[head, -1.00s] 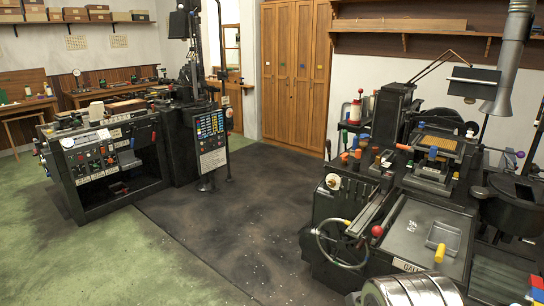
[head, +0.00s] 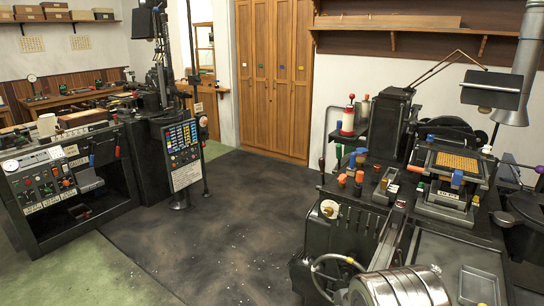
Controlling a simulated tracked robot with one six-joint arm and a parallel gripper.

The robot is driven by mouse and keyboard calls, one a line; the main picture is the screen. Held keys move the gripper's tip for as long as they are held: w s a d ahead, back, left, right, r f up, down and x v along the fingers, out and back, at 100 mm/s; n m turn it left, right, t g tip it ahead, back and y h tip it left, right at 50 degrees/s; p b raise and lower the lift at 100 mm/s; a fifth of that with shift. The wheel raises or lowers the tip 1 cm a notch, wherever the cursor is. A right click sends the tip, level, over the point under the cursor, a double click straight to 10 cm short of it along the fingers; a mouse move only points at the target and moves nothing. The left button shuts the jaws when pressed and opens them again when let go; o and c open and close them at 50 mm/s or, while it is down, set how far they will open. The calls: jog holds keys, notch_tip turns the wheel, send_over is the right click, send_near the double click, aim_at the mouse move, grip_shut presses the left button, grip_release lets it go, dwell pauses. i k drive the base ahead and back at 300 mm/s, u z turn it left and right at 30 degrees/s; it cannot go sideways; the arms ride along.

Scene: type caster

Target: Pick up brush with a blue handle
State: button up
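I cannot make out a brush with a blue handle for certain; the blue parts in view are small. A blue piece (head: 361,152) stands among orange and dark knobs on the right-hand machine. Another blue piece (head: 457,178) is at the front of the framed plate on that machine. A blue piece (head: 91,160) also shows on the front of the left-hand cabinet. No bristles can be made out on any of them. My gripper is out of view.
A black casting machine (head: 340,222) fills the right side, with a pale handwheel low on it. A dark cabinet with controls (head: 45,190) stands at left, beside a button panel (head: 183,155). The dark floor (head: 215,225) between them is clear up to the wooden lockers (head: 275,80).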

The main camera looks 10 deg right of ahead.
aim_at(351, 171)
jog(key=z, duration=0.1)
jog(key=i, duration=1.65)
jog(key=z, duration=0.05)
